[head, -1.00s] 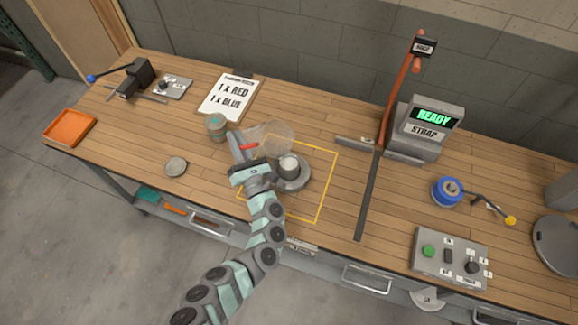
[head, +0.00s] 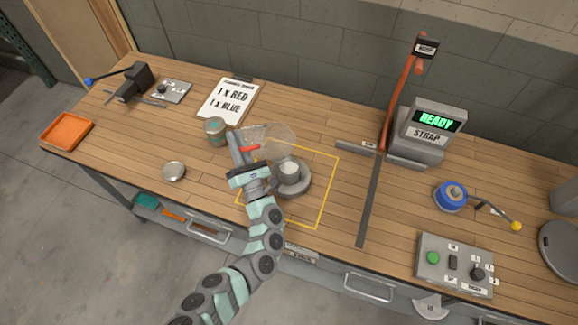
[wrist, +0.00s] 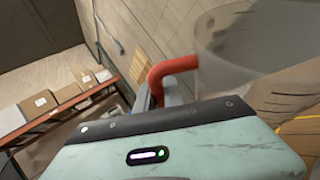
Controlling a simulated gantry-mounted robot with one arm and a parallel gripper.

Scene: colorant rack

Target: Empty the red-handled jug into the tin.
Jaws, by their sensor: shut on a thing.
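The jug (head: 272,142) is clear, with a red handle (head: 250,149). It is tilted, its wide mouth toward the right, in the air above the far side of the yellow outline. My gripper (head: 241,150) is shut on the red handle, which also shows in the wrist view (wrist: 172,70) beside the clear jug wall (wrist: 235,48). I cannot tell whether liquid is in the jug. An open-looking grey tin (head: 289,169) stands on a round grey base, in front of and below the jug's mouth. Its inside is not clear.
A labelled tin (head: 214,127) stands left of the jug, and a round lid (head: 173,171) lies nearer the front. A sign (head: 226,101) reads 1 x RED, 1 x BLUE. A strap machine (head: 415,133) with a tall red lever (head: 399,95) stands to the right.

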